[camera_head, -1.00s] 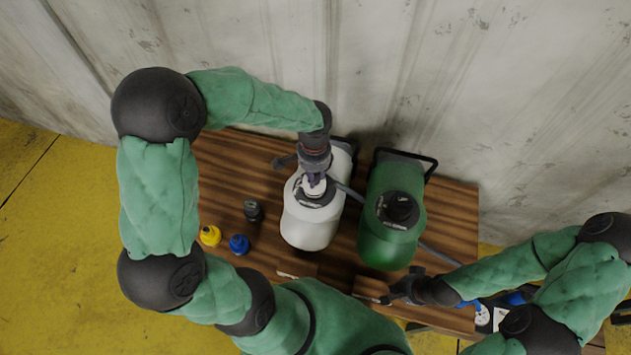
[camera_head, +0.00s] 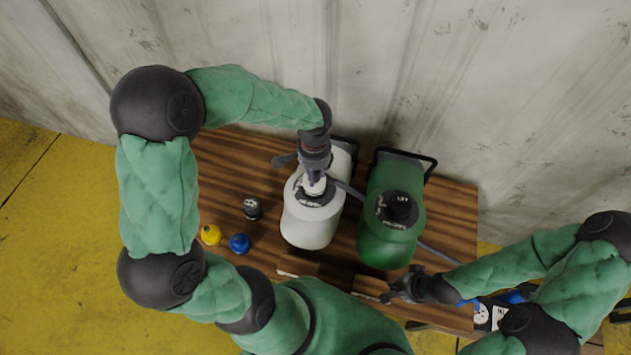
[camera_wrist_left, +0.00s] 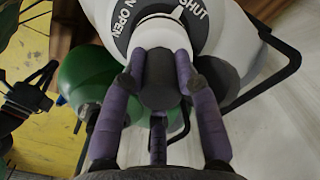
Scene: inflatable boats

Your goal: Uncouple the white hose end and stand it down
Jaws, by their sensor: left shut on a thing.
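The white pump body (camera_head: 310,228) stands on the wooden table, with a dark ring marked OPEN and SHUT (camera_wrist_left: 128,20) around its port. The white hose end (camera_head: 313,187) is at this port, and its white collar shows in the wrist view (camera_wrist_left: 160,30). My left gripper (camera_head: 314,176) is above it, its purple fingers (camera_wrist_left: 163,85) shut on the dark grey cylinder of the hose end. I cannot tell whether it is still seated. My right gripper (camera_head: 396,290) looks open and empty near the table's front edge.
A green pump body (camera_head: 388,244) stands close on the right, with a dark hose (camera_head: 437,254) beside it. Black (camera_head: 253,208), yellow (camera_head: 210,235) and blue (camera_head: 239,243) caps stand at the left. A gauge (camera_head: 481,315) lies front right. Bare table (camera_head: 225,180) is at back left.

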